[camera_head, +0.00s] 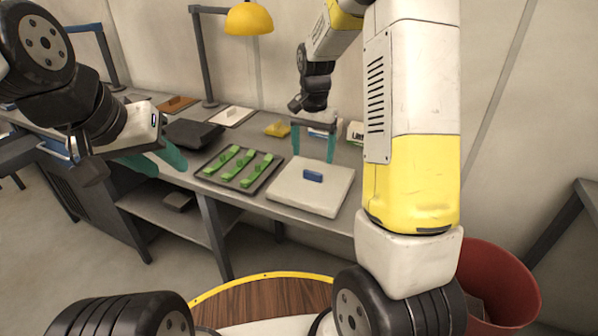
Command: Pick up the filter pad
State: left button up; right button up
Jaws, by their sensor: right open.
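No thing in view is clearly marked as the filter pad. A likely one is the flat white square slab (295,190) with a small blue block (313,175) on top, lying on the bench. My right gripper (313,157) is open, its two teal fingers pointing down over the slab's far part, with nothing seen between them. I cannot tell whether the fingertips touch the slab. My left gripper (168,170) is at the left, in front of the bench, with teal fingers seen at a slant; its opening is unclear.
A dark tray (213,181) with several green pieces lies left of the slab. Behind it are a black case (193,134), a yellow object (277,129) and a white board (230,116). A yellow lamp (249,19) hangs above. A red bin (500,275) stands at right.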

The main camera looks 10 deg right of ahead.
aim_at(313, 172)
jog(key=f, duration=0.6)
jog(key=shift+w+d+f, duration=0.15)
jog(key=shift+w+f, duration=0.05)
jog(key=shift+f, duration=0.1)
grip_shut()
